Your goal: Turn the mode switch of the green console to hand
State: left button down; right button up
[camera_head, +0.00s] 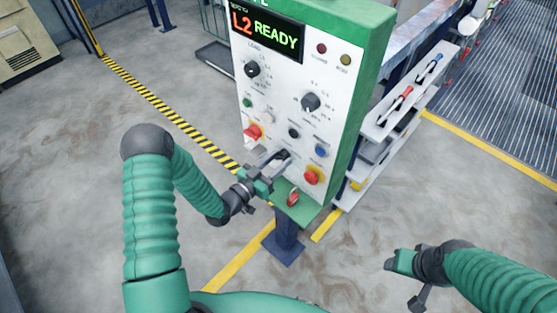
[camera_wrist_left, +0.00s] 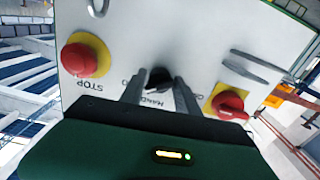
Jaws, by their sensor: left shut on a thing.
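The green console (camera_head: 377,60) has a pale front panel with knobs, buttons and a lit display reading "L2 READY". My left gripper (camera_head: 279,158) is at the lower middle of this panel. In the left wrist view the mode switch (camera_wrist_left: 158,80), a black knob, sits between the two fingers, which are shut on it. The panel appears upside down there, with the word HAND just below the knob and partly covered. The exact direction of the knob's pointer is unclear. My right gripper (camera_head: 404,280) hangs empty at the lower right, away from the console; its jaw opening is unclear.
A red STOP button (camera_wrist_left: 86,56) on yellow and a red switch (camera_wrist_left: 229,103) on yellow flank the mode switch. A red-handled padlock-like part (camera_head: 292,198) is on the console's lower ledge. A rack (camera_head: 385,130) with tools stands to the right. The floor in front is clear.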

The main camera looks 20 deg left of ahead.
pick_arm(q)
jog(key=n, duration=0.5)
jog(key=shift+n, duration=0.4)
jog(key=n, duration=0.5)
jog(key=shift+n, duration=0.3)
jog(key=c, duration=1.2)
grip_release()
jog(key=shift+o, duration=0.8)
jog(key=shift+a, duration=0.1)
